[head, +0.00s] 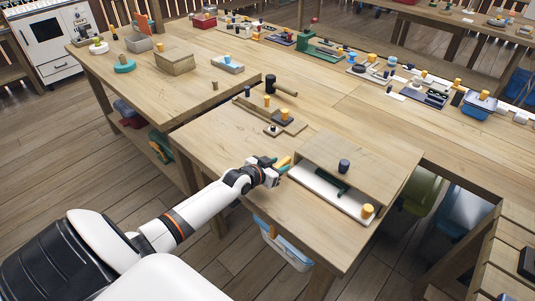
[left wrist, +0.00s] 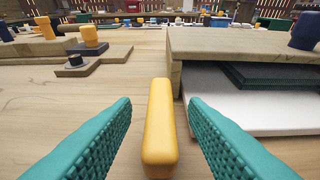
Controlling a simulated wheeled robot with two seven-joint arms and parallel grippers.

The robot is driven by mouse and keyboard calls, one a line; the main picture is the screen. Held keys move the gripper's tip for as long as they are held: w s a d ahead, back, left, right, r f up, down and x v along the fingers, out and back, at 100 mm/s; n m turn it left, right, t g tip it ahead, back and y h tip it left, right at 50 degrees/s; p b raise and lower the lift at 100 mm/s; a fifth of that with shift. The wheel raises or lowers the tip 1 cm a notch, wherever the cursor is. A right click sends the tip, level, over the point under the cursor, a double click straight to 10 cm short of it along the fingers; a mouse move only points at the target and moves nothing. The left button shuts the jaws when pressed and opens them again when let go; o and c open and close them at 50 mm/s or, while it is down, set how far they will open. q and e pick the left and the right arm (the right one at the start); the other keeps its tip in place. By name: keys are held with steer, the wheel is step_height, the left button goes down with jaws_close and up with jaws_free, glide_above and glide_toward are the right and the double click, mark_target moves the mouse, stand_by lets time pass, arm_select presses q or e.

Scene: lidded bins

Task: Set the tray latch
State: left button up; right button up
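A low wooden-topped box (head: 365,176) with a dark blue knob (head: 344,166) stands on the near table. Its open front shows a white tray (head: 325,192) with a dark green ribbed piece (head: 331,180) in it. An orange-yellow knob (head: 367,211) sits at the tray's right end. A yellow bar (left wrist: 158,130), also in the head view (head: 284,161), is just left of the box; its mounting is hidden. My left gripper (head: 273,166) has green ribbed fingers, open on both sides of the bar, with gaps showing. My right gripper is in neither view.
A stepped wooden fixture (head: 270,117) with an orange knob (left wrist: 90,36) and a dark knob (left wrist: 75,60) lies beyond the gripper.

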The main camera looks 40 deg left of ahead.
arm_select(q)
steer(key=v, duration=1.1)
steer(key=shift+s, duration=0.1)
steer(key=shift+d, duration=0.1)
